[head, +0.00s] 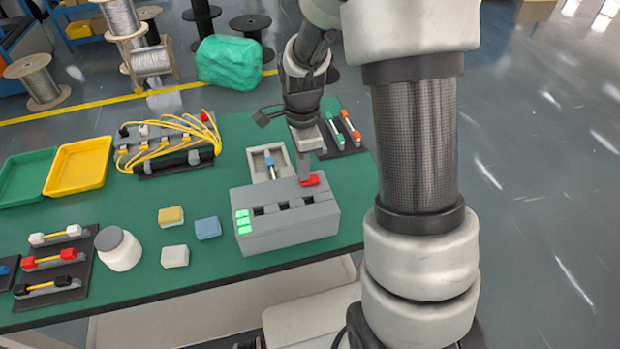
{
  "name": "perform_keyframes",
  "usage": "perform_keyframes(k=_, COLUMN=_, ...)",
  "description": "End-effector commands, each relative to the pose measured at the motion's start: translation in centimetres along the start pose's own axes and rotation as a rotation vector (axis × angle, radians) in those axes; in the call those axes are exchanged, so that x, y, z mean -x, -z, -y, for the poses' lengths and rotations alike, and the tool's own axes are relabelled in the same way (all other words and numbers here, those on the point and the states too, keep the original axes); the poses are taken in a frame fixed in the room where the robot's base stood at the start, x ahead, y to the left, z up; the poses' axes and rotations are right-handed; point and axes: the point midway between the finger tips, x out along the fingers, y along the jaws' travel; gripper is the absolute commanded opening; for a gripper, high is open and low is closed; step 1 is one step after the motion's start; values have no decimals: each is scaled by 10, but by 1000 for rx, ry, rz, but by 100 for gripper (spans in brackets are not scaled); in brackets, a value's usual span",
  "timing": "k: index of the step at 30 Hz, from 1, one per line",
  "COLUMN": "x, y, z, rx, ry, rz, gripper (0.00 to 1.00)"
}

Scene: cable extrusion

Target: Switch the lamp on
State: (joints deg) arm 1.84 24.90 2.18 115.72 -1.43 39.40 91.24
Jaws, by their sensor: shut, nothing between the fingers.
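A grey box (288,232) stands on the green table. Several bright green squares (243,221) show on its left end, and dark slots line its top. A small red part (311,181) sits at the right end of its top. My gripper (304,178) points down with its fingers shut and empty, right beside the red part's left end. I cannot tell whether they touch. I cannot make out a separate lamp; the green squares look lit.
Yellow, blue and white blocks (171,216) and a white jar (119,249) are to the left. A rack with yellow cables (171,140) is at the back. Free table lies between them.

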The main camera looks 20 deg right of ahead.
Motion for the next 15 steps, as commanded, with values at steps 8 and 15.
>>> perform_keyframes(k=8, x=-5, y=0, z=0, rx=0, ry=0, rz=0, gripper=0)
perform_keyframes(k=15, x=-9, y=0, z=0, rx=0, ry=-1, rz=0, gripper=0)
